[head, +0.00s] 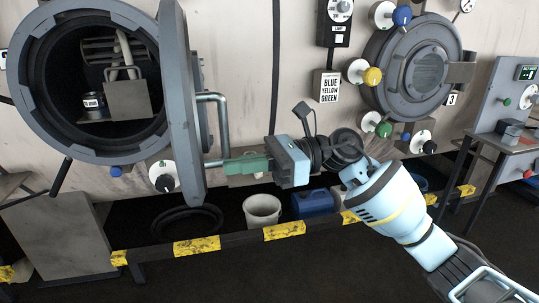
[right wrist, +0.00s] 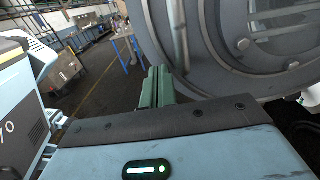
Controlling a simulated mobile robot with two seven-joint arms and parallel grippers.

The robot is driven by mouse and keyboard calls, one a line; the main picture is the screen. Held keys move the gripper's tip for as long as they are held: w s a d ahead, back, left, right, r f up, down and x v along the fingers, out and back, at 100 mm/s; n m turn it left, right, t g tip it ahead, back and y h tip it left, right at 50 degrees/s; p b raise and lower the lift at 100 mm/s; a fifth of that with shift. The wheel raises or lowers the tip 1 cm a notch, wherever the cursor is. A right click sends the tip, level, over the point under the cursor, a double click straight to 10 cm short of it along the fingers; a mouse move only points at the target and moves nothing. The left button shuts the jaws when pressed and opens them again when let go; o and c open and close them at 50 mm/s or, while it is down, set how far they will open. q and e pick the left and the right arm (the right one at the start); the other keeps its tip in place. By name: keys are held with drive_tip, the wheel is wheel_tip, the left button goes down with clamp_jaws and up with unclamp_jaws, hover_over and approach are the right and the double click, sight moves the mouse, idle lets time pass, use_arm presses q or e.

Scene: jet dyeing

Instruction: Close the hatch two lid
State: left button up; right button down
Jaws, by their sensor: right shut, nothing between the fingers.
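The open hatch (head: 30,75) at the left shows its dark round inside. I take it as hatch two, since the other hatch has a 3 label. Its grey lid (head: 182,95) stands swung out at the right side of the opening, seen almost edge-on. A bar handle (head: 223,115) sticks out from the lid's right face. My right gripper (head: 228,165) is shut and empty, its green fingers pointing left just below the handle, close to the lid. Contact cannot be told. In the right wrist view the fingers (right wrist: 157,88) are together beside the lid (right wrist: 225,70). My left gripper is not in view.
A shut round hatch (head: 428,70) is on the wall at the right, with coloured knobs around it. A yellow-and-black rail (head: 284,231) runs along below. A white bucket (head: 262,210) and a blue container (head: 312,203) stand behind it. A metal box sits inside the open hatch.

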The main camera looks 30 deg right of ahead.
drive_tip(key=shift+p+x, duration=0.35)
drive_tip(key=shift+x, duration=1.35)
drive_tip(key=shift+a, duration=0.15)
